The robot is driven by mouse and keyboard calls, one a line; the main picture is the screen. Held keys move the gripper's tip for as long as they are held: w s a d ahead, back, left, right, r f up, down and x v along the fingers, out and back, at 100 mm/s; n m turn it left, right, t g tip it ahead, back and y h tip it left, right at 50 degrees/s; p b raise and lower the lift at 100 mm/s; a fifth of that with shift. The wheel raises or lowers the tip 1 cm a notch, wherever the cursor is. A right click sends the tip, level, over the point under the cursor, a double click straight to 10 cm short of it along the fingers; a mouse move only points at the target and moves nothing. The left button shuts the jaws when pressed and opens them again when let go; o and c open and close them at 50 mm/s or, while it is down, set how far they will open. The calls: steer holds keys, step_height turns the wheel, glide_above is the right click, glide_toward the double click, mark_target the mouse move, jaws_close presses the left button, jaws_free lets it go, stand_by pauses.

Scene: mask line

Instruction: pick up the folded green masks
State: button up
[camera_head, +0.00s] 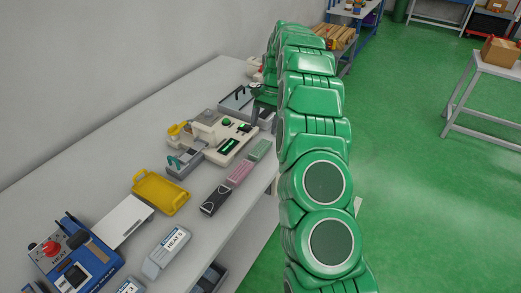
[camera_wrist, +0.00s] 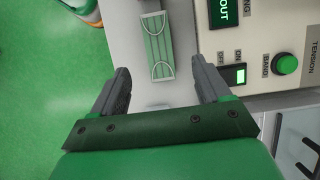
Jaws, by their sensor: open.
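The folded green masks (camera_wrist: 155,45) lie flat on the pale bench top in the wrist view, a small pleated rectangle with white ear loops. In the head view they are the green item (camera_head: 259,150) at the near edge of the bench, by the machine. My gripper (camera_wrist: 158,66) is open and empty, its two dark fingers spread to either side. In the wrist view the masks show between and just beyond the fingertips, apart from both. I cannot tell the height of the fingers above the bench. In the head view my green arm covers part of the far bench.
Pink masks (camera_head: 238,173) and black masks (camera_head: 215,200) lie in line along the bench edge. The beige machine (camera_head: 225,137) stands close beside the green masks; its panel (camera_wrist: 262,50) shows in the wrist view. A yellow tray (camera_head: 160,193) sits nearer. Green floor lies off the edge.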

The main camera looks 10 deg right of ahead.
mark_target(261, 147)
steer(key=shift+d+x, duration=0.15)
steer(key=shift+x, duration=1.85)
steer(key=shift+d+x, duration=0.15)
steer(key=shift+x, duration=1.9)
steer(key=shift+w, duration=0.1)
steer(key=c, duration=1.1)
